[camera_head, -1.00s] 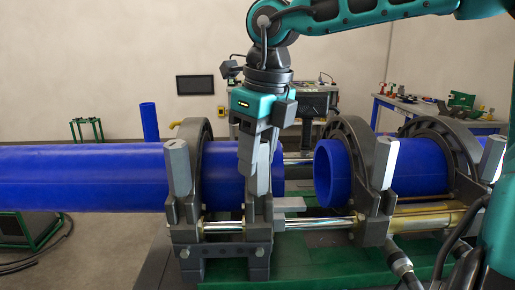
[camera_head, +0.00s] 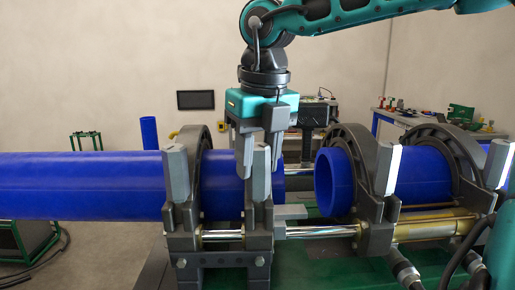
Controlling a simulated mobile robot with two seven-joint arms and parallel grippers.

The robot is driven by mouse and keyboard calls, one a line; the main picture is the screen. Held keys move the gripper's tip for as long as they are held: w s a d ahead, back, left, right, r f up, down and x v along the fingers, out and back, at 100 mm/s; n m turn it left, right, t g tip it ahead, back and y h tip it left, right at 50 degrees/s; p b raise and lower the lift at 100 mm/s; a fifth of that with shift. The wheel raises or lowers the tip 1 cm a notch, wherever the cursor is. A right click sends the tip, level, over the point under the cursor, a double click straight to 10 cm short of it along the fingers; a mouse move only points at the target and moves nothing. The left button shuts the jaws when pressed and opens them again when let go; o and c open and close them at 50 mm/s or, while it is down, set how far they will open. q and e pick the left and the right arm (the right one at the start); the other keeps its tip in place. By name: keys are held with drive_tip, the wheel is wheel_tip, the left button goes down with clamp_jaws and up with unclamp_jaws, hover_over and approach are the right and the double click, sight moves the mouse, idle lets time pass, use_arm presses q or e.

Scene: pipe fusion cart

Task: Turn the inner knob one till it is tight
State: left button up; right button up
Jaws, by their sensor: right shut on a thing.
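The inner knob (camera_head: 261,182) is a grey upright block on the second clamp from the left, beside the end of the long blue pipe (camera_head: 90,186). My right gripper (camera_head: 257,165) comes down from above with its fingers on either side of the knob's upper part, shut on it. The fingers hide part of the knob's top. How tight the knob is cannot be told. My left gripper is not in view.
An outer grey knob (camera_head: 178,175) stands to the left on the same clamp side. Across a gap, a short blue pipe (camera_head: 424,174) sits in the right clamps with another knob (camera_head: 393,172). Shiny guide rods (camera_head: 315,231) run below. A workbench stands at the back right.

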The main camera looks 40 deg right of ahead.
drive_tip(key=shift+m, duration=0.8)
drive_tip(key=shift+f+m+b, duration=0.1)
drive_tip(key=shift+m+b, duration=0.25)
drive_tip(key=shift+m, duration=0.35)
drive_tip(key=shift+m+h, duration=0.3)
drive_tip(key=shift+m, duration=0.5)
drive_tip(key=shift+m, duration=0.5)
drive_tip(key=shift+m+g+b, duration=0.3)
drive_tip(key=shift+m+b, duration=0.05)
drive_tip(key=shift+m, duration=0.65)
